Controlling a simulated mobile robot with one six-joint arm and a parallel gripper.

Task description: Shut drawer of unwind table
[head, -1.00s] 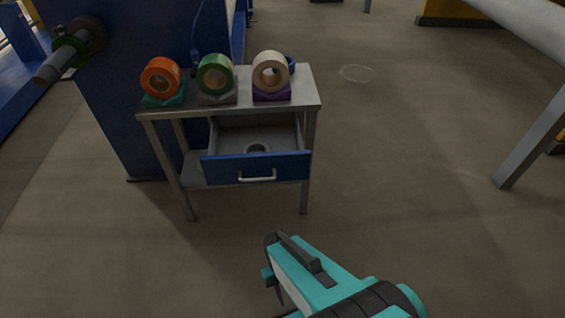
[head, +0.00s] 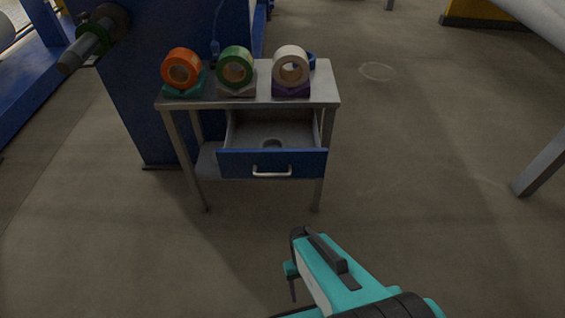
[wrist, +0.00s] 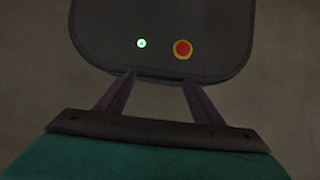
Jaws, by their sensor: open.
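The unwind table (head: 325,90) is a small grey metal stand at the upper middle of the head view. Its drawer (head: 232,164) has a blue front with a pale bar handle (head: 272,174) and stands pulled out toward me. In the head view my turquoise arm end is in front of the table, nearer to me, clear of the drawer; only part of a finger shows there.
Orange (head: 181,68), green (head: 235,66) and white (head: 291,65) rolls stand on holders on the tabletop. A blue machine panel (head: 150,125) with a roller shaft (head: 86,47) is at the left. A grey leg (head: 540,165) stands at the right. The floor before the table is clear.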

